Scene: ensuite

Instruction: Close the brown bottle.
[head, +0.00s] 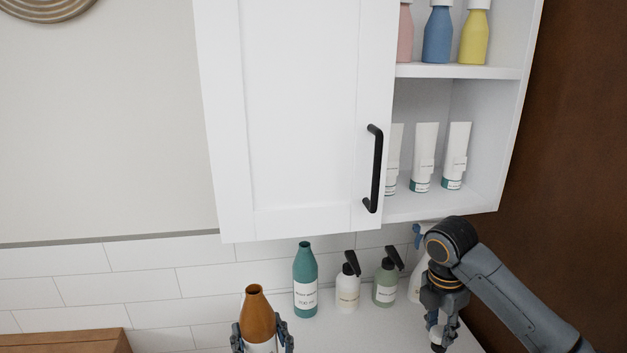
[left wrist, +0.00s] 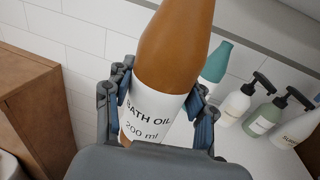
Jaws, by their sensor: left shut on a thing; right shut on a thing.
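The brown bottle (head: 257,312) stands upright at the bottom of the head view, with its dark mouth open and no cap on it. My left gripper (head: 262,338) is shut around its white-labelled body. The left wrist view shows the same brown bottle (left wrist: 172,50), labelled "BATH OIL 200 ml", between the fingers of my left gripper (left wrist: 160,100); its mouth is out of that view. My right gripper (head: 439,328) is to the right of the bottle, pointing down, shut on a small white piece (head: 437,336) that looks like a cap. The fingers partly hide it.
A teal bottle (head: 305,273) with an open mouth, a white pump bottle (head: 347,291) and a green pump bottle (head: 385,285) stand along the tiled wall. A white spray bottle (head: 418,280) is partly behind my right arm. A white cabinet (head: 295,110) hangs above.

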